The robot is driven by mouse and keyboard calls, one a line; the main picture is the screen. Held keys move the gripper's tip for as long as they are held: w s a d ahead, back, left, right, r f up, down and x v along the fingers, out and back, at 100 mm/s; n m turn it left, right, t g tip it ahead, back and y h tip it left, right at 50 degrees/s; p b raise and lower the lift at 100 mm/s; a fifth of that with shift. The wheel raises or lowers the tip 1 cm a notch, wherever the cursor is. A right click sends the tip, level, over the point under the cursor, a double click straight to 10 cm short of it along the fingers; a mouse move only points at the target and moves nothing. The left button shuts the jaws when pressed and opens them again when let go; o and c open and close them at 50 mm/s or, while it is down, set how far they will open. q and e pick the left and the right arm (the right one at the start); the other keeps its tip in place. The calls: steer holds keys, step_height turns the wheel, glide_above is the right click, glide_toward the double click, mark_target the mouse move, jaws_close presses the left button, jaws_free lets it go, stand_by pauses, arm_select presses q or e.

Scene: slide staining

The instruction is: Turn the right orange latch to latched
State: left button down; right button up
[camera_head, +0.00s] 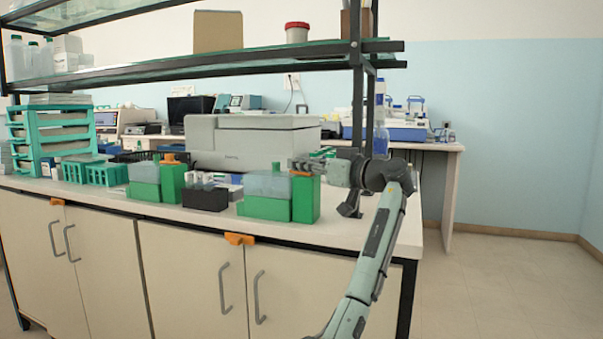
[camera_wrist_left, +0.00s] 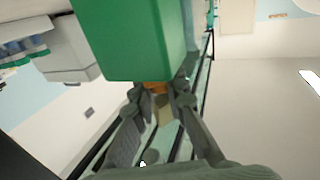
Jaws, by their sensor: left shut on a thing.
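The right orange latch (camera_head: 240,239) sits at the top of the meeting edge of the right pair of cabinet doors. It appears to lie roughly crosswise over both doors; its exact angle is hard to tell. My left gripper (camera_head: 297,164) is well above it, over the bench, at the top of a tall green box (camera_head: 306,200). The gripper is shut on a small orange piece (camera_wrist_left: 155,87) at the end of that green box, which fills the upper middle of the left wrist view. My right gripper is not in view.
Another orange latch (camera_head: 57,201) is on the left door pair. Green boxes (camera_head: 173,182), a black rack (camera_head: 205,198) and a grey machine (camera_head: 254,142) crowd the bench. A shelf (camera_head: 220,67) hangs above, with a black post (camera_head: 357,100) near my gripper. The floor at right is clear.

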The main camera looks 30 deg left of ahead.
arm_select(q)
steer(key=shift+r+n+g, duration=0.1)
steer(key=shift+n+g, duration=0.4)
steer(key=shift+g, duration=0.3)
steer(key=shift+n+g+p, duration=0.35)
steer(key=shift+n+g, duration=0.25)
steer(key=shift+g, duration=0.4)
steer(key=shift+n+g+p, duration=0.5)
steer(key=shift+n+g, duration=0.3)
steer(key=shift+g, duration=0.6)
steer(key=shift+n+g, duration=0.3)
steer(key=shift+f, duration=0.2)
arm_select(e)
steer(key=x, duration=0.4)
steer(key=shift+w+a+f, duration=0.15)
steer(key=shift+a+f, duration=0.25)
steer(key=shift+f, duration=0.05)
arm_select(q)
steer(key=c, duration=1.5)
jaws_free()
steer(key=shift+a, duration=0.1)
steer(key=shift+c, duration=0.2)
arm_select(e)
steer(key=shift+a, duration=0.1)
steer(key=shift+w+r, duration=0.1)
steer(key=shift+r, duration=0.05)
